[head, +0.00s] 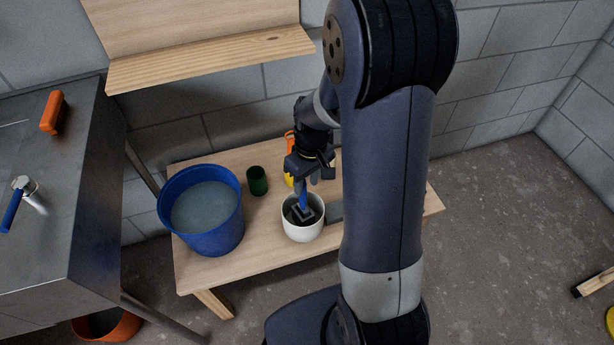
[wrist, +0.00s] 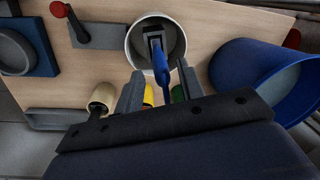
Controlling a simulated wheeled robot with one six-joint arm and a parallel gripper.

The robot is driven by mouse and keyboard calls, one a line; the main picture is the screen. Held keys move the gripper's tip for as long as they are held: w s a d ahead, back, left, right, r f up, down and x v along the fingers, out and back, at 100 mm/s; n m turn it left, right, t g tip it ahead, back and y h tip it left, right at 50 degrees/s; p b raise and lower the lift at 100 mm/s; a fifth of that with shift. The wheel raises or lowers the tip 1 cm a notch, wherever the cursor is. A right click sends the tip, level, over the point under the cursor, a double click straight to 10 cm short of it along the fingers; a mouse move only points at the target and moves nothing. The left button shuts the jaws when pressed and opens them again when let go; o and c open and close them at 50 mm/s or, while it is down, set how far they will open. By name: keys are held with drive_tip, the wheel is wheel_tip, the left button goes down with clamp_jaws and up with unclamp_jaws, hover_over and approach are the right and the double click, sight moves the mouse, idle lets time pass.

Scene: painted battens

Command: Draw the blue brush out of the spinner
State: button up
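The blue brush (head: 303,196) stands handle-up in the white round pot (head: 289,231), its dark head down inside. In the wrist view the blue brush (wrist: 160,68) rises from the white pot (wrist: 131,54) towards me. My gripper (head: 308,178) is above the pot, pointing down. In the wrist view my gripper (wrist: 160,85) has its two grey fingers apart, with the blue handle between them and gaps showing on both sides. Beside the pot, a grey base with a red-knobbed crank (wrist: 75,25) shows in the wrist view.
A blue bucket (head: 230,229) of greyish liquid stands left of the pot on the wooden bench (head: 260,257). A dark green cup (head: 257,181) stands between them, farther back. Yellow and orange items sit behind my gripper. A metal cabinet (head: 40,240) is at left. A wooden shelf (head: 210,62) hangs above.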

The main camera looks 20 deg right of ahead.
drive_tip(key=shift+c, duration=0.5)
clamp_jaws()
drive_tip(key=shift+r, duration=0.1)
wheel_tip(320, 180, up, 8)
drive_tip(key=p, duration=0.6)
drive_tip(key=shift+p, duration=0.3)
idle(1.1)
idle(0.4)
drive_tip(key=shift+r+p, duration=1.2)
drive_tip(key=shift+r, duration=0.35)
